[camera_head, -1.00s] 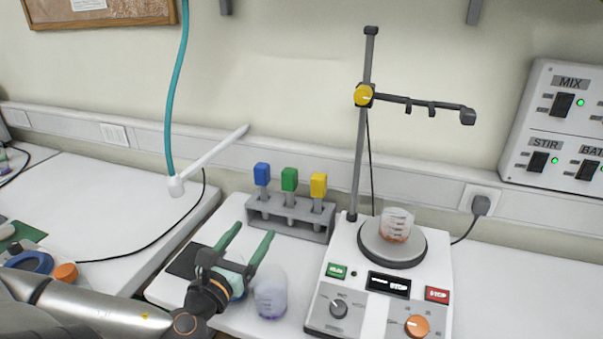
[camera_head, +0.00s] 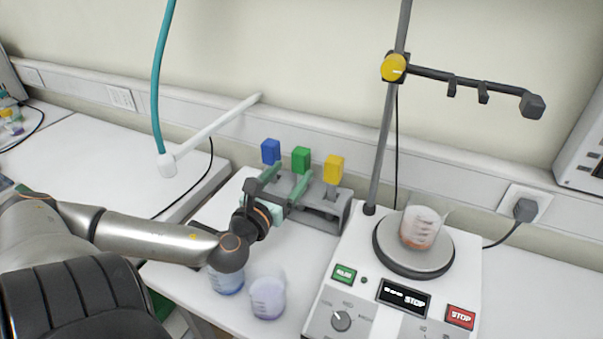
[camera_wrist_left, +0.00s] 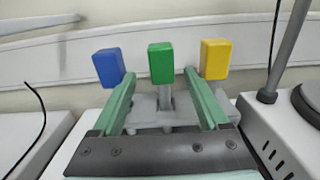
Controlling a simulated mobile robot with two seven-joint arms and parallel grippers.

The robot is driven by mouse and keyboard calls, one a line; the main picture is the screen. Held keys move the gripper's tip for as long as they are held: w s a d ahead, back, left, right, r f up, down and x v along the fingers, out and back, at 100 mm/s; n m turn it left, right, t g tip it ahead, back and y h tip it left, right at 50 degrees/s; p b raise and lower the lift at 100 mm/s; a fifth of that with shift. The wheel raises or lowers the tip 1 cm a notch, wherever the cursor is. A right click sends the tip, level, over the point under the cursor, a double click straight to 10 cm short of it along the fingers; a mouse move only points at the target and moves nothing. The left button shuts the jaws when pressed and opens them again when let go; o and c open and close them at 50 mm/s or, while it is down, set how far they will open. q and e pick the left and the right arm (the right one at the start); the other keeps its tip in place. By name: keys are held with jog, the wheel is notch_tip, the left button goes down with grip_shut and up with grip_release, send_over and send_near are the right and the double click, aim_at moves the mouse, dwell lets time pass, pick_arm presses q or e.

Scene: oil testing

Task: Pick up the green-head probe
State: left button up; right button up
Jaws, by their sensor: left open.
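The green-head probe (camera_head: 300,160) stands upright in a grey rack (camera_head: 335,215), between a blue-head probe (camera_head: 270,151) and a yellow-head probe (camera_head: 333,168). My left gripper (camera_head: 290,178) is at the front of the rack, open, with its green fingers pointing at the green head. In the left wrist view the green head (camera_wrist_left: 161,63) shows between and beyond the fingertips of the gripper (camera_wrist_left: 160,76), apart from both. The blue head (camera_wrist_left: 108,67) is close beside the left finger and the yellow head (camera_wrist_left: 215,58) beside the right finger. My right gripper is not in view.
A hotplate stirrer (camera_head: 385,295) with a beaker (camera_head: 420,228) and a clamp stand (camera_head: 385,140) stands right of the rack. Two beakers stand in front, one with blue liquid (camera_head: 226,281), one with purplish liquid (camera_head: 267,298). A white rod (camera_head: 215,133) reaches in from the left.

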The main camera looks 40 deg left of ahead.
aim_at(304, 158)
pick_arm(q)
jog(key=shift+x, duration=4.15)
jog(key=shift+d, duration=0.15)
grip_shut()
